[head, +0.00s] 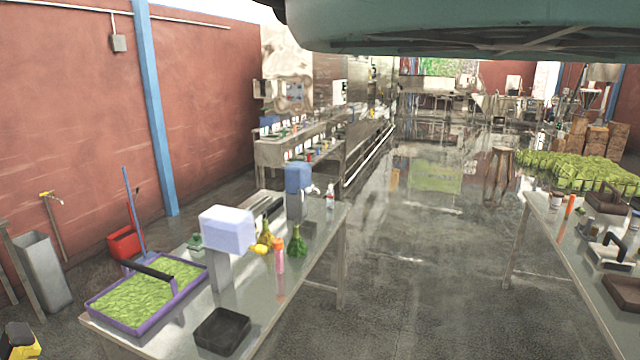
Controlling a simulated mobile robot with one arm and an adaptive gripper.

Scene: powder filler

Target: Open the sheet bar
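I cannot pick out a sheet bar for certain in the head view. On the near left metal table (262,333), a pale blue box-shaped head (227,228) sits on a grey upright, with a yellow part at its right side. A smaller blue-topped device (298,178) stands behind it, with a metal part sticking out to the right. Whether either carries the sheet bar cannot be told. My gripper is not in view.
The table also holds a purple tray of green pieces (150,290), a black tray (222,330), green bottles (297,243) and an orange-capped tube (279,262). Another table (560,240) stands at right. The wet-looking floor between them is clear. A large teal shape (470,25) covers the top.

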